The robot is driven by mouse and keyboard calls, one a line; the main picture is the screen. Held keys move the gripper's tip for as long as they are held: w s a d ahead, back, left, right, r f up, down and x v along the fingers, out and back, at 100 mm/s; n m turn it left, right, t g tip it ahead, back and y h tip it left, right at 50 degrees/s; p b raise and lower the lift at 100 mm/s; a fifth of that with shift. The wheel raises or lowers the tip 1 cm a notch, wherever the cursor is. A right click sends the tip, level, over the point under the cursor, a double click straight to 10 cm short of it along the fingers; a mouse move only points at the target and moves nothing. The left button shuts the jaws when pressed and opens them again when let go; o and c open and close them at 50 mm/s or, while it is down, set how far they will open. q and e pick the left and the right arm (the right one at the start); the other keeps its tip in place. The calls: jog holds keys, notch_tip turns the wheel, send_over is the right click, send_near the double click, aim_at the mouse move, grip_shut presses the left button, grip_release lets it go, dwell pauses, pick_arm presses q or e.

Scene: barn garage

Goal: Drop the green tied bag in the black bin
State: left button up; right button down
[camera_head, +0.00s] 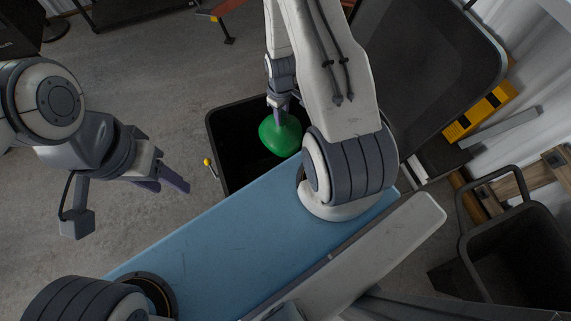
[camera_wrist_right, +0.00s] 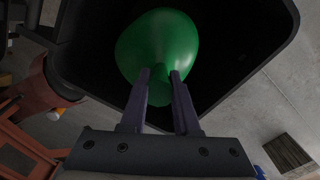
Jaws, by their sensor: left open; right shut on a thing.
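The green tied bag (camera_head: 280,136) hangs from my right gripper (camera_head: 279,104) in the head view. In the right wrist view the bag (camera_wrist_right: 158,45) is beyond the fingertips, and the right gripper (camera_wrist_right: 160,78) is shut on its narrow tied end. The black bin (camera_head: 212,130) stands open on the floor under and around the bag in the head view. Its dark inside and rim (camera_wrist_right: 262,70) surround the bag in the right wrist view. How deep the bag hangs is hard to tell. My left gripper (camera_head: 165,184) is open and empty, left of the bin.
A raised black lid or panel (camera_head: 430,70) stands right of the bin. Another black bin (camera_head: 525,255) is at the lower right, near a yellow case (camera_head: 480,112). A small yellow-topped item (camera_head: 208,162) is at the bin's left side. Grey floor (camera_head: 160,85) is clear at left.

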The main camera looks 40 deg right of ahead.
aim_at(283, 124)
jog(key=shift+d+f+b, duration=0.1)
jog(key=shift+f+b, duration=1.3)
jog(key=shift+f, duration=0.9)
jog(key=c, duration=0.6)
grip_release()
jog(key=shift+s, duration=0.1)
jog(key=shift+o, duration=0.2)
jog(key=shift+r, duration=0.15)
notch_tip(283, 124, up, 9)
jog(key=shift+f+b, duration=0.15)
jog(key=shift+b, duration=0.9)
jog(key=shift+r, duration=0.8)
